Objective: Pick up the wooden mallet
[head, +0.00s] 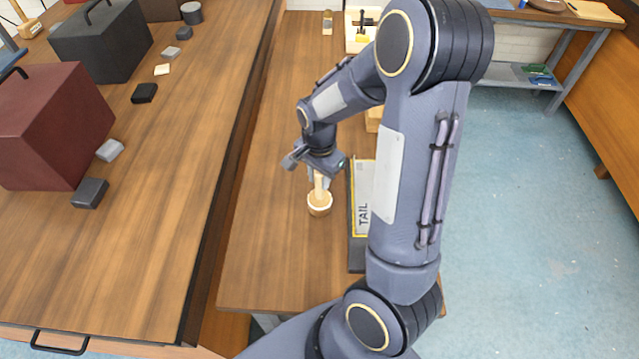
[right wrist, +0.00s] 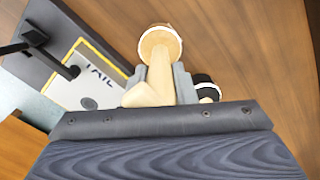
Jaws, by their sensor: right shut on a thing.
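The wooden mallet (head: 319,203) is pale wood with a round, light-banded head pointing down and its handle rising into my right gripper (head: 319,176). In the right wrist view the mallet (right wrist: 160,47) has its handle between the two grey fingers of the right gripper (right wrist: 162,82), which is shut on it. The mallet's head is at or just above the narrow wooden table (head: 280,220); I cannot tell whether it touches. My left gripper is not in view.
A dark board with a yellow-edged plate marked TAIL (head: 362,205) lies right of the mallet. A small black and white round thing (right wrist: 207,88) is beside the fingers in the right wrist view. Red (head: 50,125) and black boxes (head: 100,40) stand on the left bench. The table left of the mallet is clear.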

